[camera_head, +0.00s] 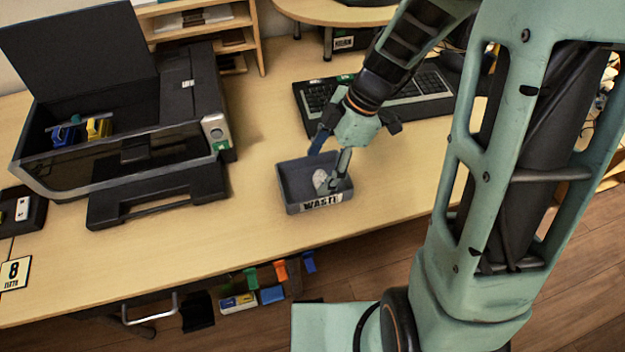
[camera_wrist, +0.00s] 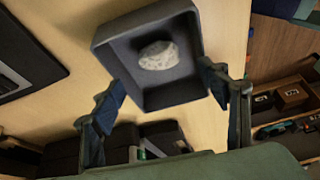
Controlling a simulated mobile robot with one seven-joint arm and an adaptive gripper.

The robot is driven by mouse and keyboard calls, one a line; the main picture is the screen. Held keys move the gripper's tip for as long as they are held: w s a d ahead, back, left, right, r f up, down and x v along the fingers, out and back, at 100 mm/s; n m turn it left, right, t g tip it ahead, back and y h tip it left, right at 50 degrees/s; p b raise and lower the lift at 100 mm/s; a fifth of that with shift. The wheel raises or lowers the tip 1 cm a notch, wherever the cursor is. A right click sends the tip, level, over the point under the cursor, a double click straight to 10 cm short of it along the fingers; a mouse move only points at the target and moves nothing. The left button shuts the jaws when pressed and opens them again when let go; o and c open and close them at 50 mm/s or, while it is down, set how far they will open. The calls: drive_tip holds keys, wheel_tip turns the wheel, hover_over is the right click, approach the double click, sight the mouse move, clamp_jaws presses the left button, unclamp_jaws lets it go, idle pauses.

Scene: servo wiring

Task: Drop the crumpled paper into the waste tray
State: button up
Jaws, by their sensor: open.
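The crumpled paper (camera_head: 320,177) is a small whitish ball inside the dark grey waste tray (camera_head: 290,205), which has a "WASTE" label on its front. In the wrist view the paper (camera_wrist: 158,55) lies within the tray (camera_wrist: 108,40), apart from both fingers. My gripper (camera_head: 328,165) is over the tray, pointing down, with one finger partly in front of the paper in the head view. In the wrist view my gripper (camera_wrist: 165,85) is open, with its fingers spread wide to either side and nothing between them touching the paper.
A printer (camera_head: 150,120) with an open lid stands on the left of the desk. A keyboard (camera_head: 410,95) lies behind and right of the tray. A wooden shelf (camera_head: 200,25) stands at the back. The desk in front of the tray is clear.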

drive_tip(key=v, duration=1.2)
drive_tip(key=shift+a, duration=0.1)
